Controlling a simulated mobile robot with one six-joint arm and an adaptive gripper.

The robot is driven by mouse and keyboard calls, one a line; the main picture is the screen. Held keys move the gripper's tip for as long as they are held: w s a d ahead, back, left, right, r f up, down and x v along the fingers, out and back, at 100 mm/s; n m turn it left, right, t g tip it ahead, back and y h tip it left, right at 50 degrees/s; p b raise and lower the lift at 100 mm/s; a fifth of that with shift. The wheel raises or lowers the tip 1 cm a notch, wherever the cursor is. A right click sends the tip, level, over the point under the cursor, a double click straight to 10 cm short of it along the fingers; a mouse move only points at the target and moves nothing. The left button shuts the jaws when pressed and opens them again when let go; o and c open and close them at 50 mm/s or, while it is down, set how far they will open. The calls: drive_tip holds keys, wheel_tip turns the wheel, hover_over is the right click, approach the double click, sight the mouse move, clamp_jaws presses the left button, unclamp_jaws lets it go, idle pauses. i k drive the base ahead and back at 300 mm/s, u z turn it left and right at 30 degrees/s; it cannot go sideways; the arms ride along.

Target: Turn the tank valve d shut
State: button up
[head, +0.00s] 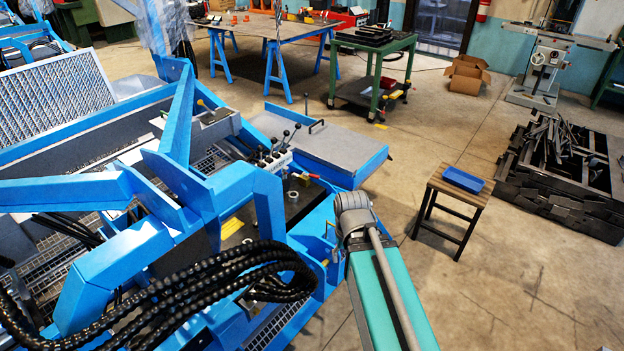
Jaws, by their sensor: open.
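A small red handle (302,177) shows on the dark top of the blue machine, just left of my arm's grey joint. A small blue handle (329,229) stands at the machine's right edge, close beside that joint. No label is readable, so I cannot tell which of these, if either, is tank valve d. My teal arm link rises from the bottom of the head view to the grey joint. My gripper is not in view.
The blue machine (225,195) fills the left, with black hoses (215,275) in front and a bank of black-knobbed levers (272,155). A wooden stool (452,205) holds a blue tray (463,180). Black metal scrap (565,165) lies at right. Floor between is clear.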

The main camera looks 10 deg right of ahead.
sight(311, 176)
drive_tip(key=z, duration=1.65)
drive_tip(key=i, duration=1.2)
drive_tip(key=u, duration=0.8)
